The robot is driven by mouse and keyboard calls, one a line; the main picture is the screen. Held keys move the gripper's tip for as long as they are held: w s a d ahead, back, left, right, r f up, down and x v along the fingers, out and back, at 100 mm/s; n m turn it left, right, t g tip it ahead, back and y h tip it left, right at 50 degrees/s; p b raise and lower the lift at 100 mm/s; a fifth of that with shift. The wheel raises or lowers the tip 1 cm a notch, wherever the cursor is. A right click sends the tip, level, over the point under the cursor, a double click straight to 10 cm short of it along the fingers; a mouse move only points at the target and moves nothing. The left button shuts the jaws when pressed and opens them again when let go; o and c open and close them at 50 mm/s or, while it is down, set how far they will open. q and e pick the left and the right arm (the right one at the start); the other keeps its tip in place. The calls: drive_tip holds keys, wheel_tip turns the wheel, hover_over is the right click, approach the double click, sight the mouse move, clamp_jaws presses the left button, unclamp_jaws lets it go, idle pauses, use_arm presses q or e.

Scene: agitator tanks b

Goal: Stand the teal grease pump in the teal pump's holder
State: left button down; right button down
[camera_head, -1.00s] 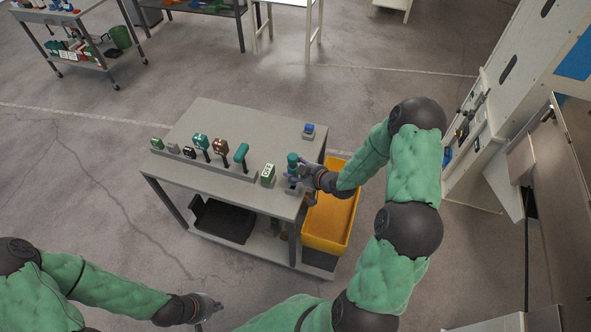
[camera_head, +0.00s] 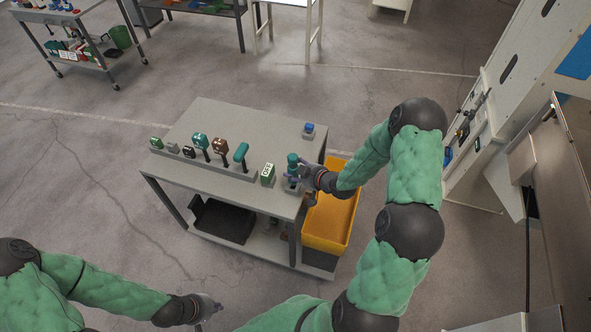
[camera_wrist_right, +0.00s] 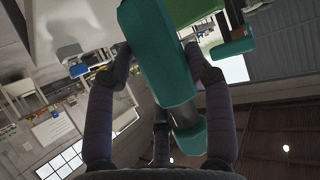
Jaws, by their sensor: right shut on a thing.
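The teal grease pump (camera_head: 292,161) is upright at the front right corner of the grey cart top. My right gripper (camera_head: 293,178) is shut on it from the right. In the right wrist view the teal body (camera_wrist_right: 158,60) runs between the gripper's fingers (camera_wrist_right: 160,75), with a dark section and a second teal part below. The pump's foot is hidden by the gripper, and I cannot tell which holder, if any, it stands in. My left gripper (camera_head: 212,308) hangs low at the bottom, away from the cart; its jaws are too small to read.
A blue item (camera_head: 308,129) sits behind the pump. A yellow bin (camera_head: 330,220) stands below right.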

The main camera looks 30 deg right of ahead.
drive_tip(key=shift+f+b, duration=1.5)
drive_tip(key=shift+f, duration=0.25)
drive_tip(key=shift+c, duration=2)
unclamp_jaws()
drive_tip(key=shift+r, duration=0.1)
drive_tip(key=v, duration=1.2)
